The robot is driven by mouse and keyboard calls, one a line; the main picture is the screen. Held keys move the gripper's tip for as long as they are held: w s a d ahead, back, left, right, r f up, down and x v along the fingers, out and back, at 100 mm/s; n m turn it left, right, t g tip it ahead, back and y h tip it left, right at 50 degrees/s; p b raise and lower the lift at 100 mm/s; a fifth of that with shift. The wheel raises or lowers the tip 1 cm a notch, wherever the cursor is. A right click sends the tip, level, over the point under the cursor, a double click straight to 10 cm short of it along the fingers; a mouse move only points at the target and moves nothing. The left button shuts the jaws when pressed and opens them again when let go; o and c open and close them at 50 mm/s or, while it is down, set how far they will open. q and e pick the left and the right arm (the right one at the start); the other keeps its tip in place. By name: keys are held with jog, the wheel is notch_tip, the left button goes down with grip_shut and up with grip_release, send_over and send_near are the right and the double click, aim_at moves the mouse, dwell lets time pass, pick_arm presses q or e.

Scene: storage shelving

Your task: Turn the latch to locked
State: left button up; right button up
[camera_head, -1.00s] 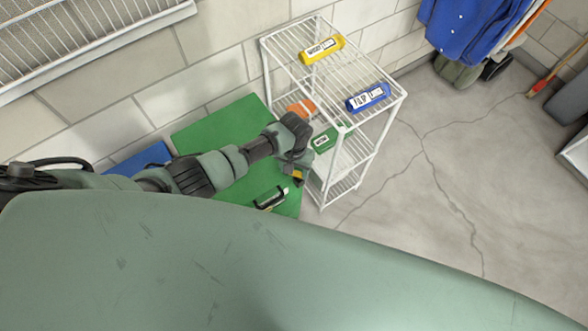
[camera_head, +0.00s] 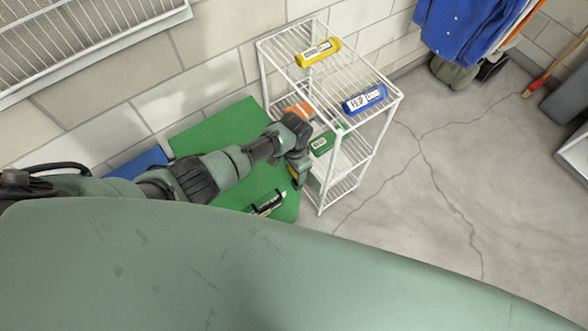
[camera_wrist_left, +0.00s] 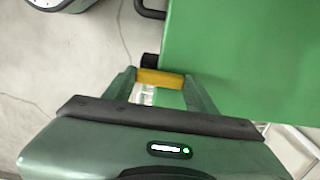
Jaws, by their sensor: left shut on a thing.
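A green panel (camera_head: 222,125) with a black handle (camera_head: 268,204) stands beside a white wire shelf unit. The panel also fills the upper right of the left wrist view (camera_wrist_left: 245,55). A yellow latch bar (camera_wrist_left: 160,78) with a black round end (camera_wrist_left: 150,60) sits at the panel's edge. My left gripper (camera_wrist_left: 160,88) has its fingers on both sides of the yellow bar and is shut on it. In the head view the left gripper (camera_head: 298,172) is at the panel's right edge, where the arm partly hides the latch. My right gripper is not in view.
The white wire shelf unit (camera_head: 319,124) stands close to the right of my left gripper. A blue surface (camera_head: 140,163) lies left of the panel.

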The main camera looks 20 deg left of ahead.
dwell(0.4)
pick_arm(q)
jog(key=o, duration=1.4)
jog(key=shift+c, duration=0.2)
notch_tip(320, 180, up, 8)
jog(key=shift+f+p, duration=0.1)
jog(key=shift+p, duration=0.45)
jog(key=shift+d, duration=0.1)
